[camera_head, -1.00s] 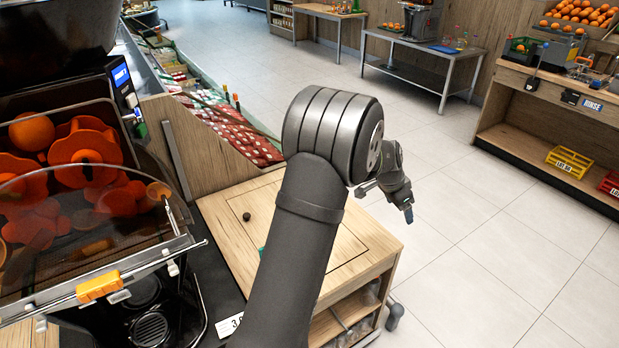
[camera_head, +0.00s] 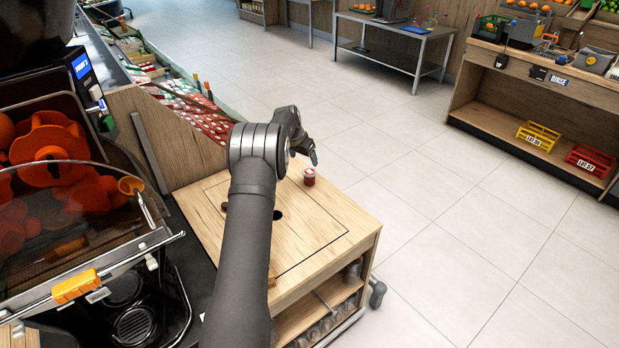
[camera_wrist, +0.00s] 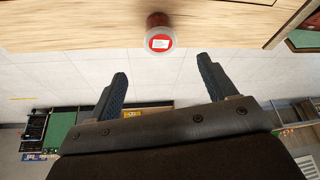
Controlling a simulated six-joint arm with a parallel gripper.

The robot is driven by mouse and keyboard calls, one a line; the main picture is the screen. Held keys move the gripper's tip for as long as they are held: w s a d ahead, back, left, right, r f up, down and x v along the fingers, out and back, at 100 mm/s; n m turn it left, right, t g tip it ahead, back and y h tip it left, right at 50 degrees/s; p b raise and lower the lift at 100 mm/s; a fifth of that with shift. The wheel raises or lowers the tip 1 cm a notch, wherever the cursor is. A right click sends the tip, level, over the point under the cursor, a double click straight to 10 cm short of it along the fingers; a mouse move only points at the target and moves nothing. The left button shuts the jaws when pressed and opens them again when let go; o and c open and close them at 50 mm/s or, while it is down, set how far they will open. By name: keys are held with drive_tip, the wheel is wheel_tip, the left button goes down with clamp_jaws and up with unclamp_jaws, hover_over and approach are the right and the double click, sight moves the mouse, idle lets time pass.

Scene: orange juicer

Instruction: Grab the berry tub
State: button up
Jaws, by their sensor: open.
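The berry tub (camera_head: 309,177) is a small red tub with a pale lid, standing near the far right edge of the wooden cart top (camera_head: 325,222). It also shows in the wrist view (camera_wrist: 159,40), at the top middle with its round lid and white label facing the camera. My gripper (camera_head: 312,157) is just above and beside the tub in the head view. In the wrist view my gripper (camera_wrist: 160,78) is open, its two dark ribbed fingers apart and empty. The tub lies beyond the fingertips, roughly centred between them, and appears apart from them.
The orange juicer (camera_head: 70,200) stands at the left. A display of red packets (camera_head: 205,115) lies behind the cart. Small dark items (camera_head: 278,214) sit on the cart top, partly behind my arm. Open tiled floor lies right of the cart. Yellow (camera_head: 538,136) and red crates (camera_head: 590,160) rest on a far shelf.

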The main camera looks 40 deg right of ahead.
sight(309, 171)
drive_tip(key=shift+x, duration=5.55)
drive_tip(key=shift+w, duration=0.1)
drive_tip(key=c, duration=1)
drive_tip(key=shift+r, duration=0.1)
